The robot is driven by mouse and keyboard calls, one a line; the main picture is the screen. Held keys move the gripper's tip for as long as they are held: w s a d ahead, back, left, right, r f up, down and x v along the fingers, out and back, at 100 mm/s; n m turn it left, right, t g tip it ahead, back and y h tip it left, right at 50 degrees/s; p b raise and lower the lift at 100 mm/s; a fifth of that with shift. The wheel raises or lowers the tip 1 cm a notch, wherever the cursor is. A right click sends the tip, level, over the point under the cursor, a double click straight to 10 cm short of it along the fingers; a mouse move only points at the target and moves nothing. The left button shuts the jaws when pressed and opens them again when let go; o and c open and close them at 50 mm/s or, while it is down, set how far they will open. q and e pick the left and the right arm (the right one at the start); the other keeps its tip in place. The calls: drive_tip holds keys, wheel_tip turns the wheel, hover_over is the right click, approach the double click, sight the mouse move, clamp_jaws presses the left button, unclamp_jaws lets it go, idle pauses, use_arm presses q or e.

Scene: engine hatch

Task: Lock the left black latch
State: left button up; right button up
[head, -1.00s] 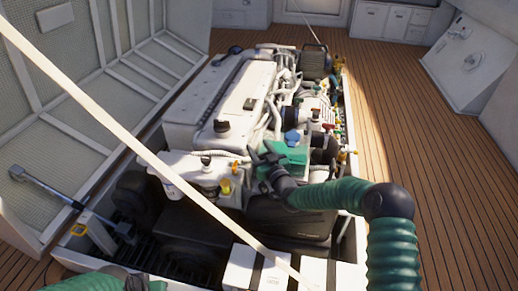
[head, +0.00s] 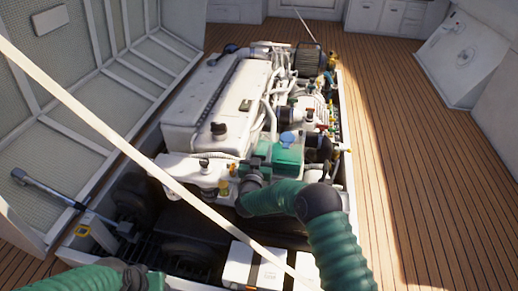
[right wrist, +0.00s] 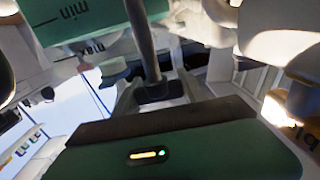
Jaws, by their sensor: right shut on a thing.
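A green box (head: 285,154) with a blue cap sits at the front right of the white engine (head: 222,100). In the right wrist view, a green container (right wrist: 80,18) with "min" and "max" marks is close ahead. My right gripper (head: 254,163) is at the box's left front edge, its jaws shut on a small dark part there. That part looks like the left black latch, but the jaws mostly hide it and its position cannot be told.
A pale bar (head: 130,147) crosses the view diagonally in front of the engine. White boxes (head: 242,266) stand at the front of the bay. The open hatch panel (head: 95,100) rises on the left. The wooden deck (head: 405,150) on the right is clear.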

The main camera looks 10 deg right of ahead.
drive_tip(key=shift+m+h, duration=0.3)
drive_tip(key=shift+h, duration=0.2)
drive_tip(key=o, duration=1.4)
drive_tip(key=shift+c, duration=0.2)
drive_tip(key=p+v, duration=0.6)
drive_tip(key=v, duration=1.1)
drive_tip(key=shift+r+p, duration=0.2)
drive_tip(key=shift+p, duration=0.2)
drive_tip(key=shift+w, duration=0.15)
